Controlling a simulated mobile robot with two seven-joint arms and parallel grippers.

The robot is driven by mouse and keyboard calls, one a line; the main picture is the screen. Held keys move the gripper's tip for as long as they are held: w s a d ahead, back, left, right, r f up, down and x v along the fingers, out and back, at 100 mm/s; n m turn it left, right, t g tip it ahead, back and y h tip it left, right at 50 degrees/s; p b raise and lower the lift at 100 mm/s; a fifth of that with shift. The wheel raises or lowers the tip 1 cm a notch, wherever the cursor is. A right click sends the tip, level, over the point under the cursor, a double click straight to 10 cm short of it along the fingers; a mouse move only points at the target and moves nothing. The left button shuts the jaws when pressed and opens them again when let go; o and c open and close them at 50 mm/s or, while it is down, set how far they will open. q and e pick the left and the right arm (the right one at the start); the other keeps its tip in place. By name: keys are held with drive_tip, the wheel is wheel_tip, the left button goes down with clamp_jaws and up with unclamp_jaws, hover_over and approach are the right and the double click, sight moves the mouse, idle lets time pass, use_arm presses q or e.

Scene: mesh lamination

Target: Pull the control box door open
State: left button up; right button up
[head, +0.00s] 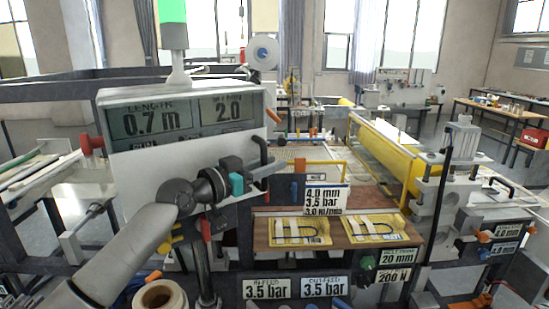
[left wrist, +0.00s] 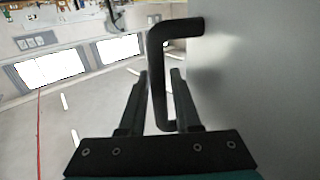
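The control box (head: 125,165) is a pale grey cabinet with two displays on its face, at the left of the head view. A black bar handle (head: 264,150) shows at its right edge. In the left wrist view the handle (left wrist: 159,75) is fixed to a flat grey panel (left wrist: 260,85). My left gripper (head: 268,172) is at the handle; in the left wrist view its two fingers (left wrist: 160,95) are open, one on each side of the bar, with small gaps visible. I see no gap that shows the door open. My right gripper is not in view.
A red knob (head: 91,144) sticks out at the box's left edge, and a green lamp (head: 172,22) stands on top. A brown board (head: 340,238) with yellow trays lies right of the arm. The laminating machine with a yellow roll (head: 385,155) stands behind.

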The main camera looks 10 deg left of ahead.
use_arm(q)
drive_tip(key=shift+w+d, duration=0.4)
drive_tip(key=shift+w, duration=0.2)
clamp_jaws()
idle(1.2)
